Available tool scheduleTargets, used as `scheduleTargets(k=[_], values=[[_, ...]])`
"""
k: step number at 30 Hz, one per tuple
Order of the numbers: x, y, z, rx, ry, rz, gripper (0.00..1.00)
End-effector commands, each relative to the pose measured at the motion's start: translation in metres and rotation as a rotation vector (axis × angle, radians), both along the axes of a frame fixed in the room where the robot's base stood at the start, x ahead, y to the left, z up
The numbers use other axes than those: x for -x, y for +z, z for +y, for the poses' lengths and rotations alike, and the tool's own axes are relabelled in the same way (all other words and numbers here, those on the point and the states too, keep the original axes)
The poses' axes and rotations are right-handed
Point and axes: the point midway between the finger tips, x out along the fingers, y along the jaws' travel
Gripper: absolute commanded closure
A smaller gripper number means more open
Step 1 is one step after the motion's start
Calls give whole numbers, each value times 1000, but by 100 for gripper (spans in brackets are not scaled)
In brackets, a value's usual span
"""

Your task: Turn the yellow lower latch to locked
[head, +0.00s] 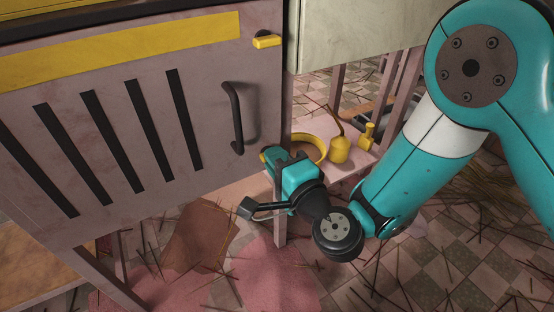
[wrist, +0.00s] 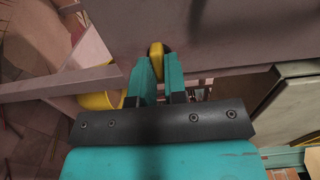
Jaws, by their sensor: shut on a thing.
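The yellow lower latch (wrist: 155,55) shows in the wrist view between the fingertips of my gripper (wrist: 155,68), near the edge of the mauve door panel. My gripper is shut on it. In the head view my gripper (head: 272,158) is at the lower right corner of the door (head: 215,120), and a bit of the yellow lower latch (head: 264,157) shows there. The gripper hides most of the latch, so its exact angle is hard to tell. A second yellow latch (head: 267,41) sits at the upper right of the door and points sideways.
A black door handle (head: 236,115) stands out just above my gripper. A cabinet leg (head: 280,225) is close by. A yellow bowl (head: 318,143) and a yellow bottle (head: 339,150) stand on a low shelf to the right. Sticks litter the checkered floor (head: 420,250).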

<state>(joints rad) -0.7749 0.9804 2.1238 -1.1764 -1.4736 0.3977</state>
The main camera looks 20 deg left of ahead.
Motion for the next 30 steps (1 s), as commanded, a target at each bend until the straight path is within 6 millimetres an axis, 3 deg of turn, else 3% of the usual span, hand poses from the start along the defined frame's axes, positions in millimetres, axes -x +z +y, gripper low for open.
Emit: scheduleTargets(k=[14, 15, 18, 30], values=[[0, 0, 0, -10, -2, 12, 100], [0, 0, 0, -10, -2, 12, 80], [0, 0, 0, -10, -1, 11, 62], [1, -1, 0, -9, 1, 11, 62]])
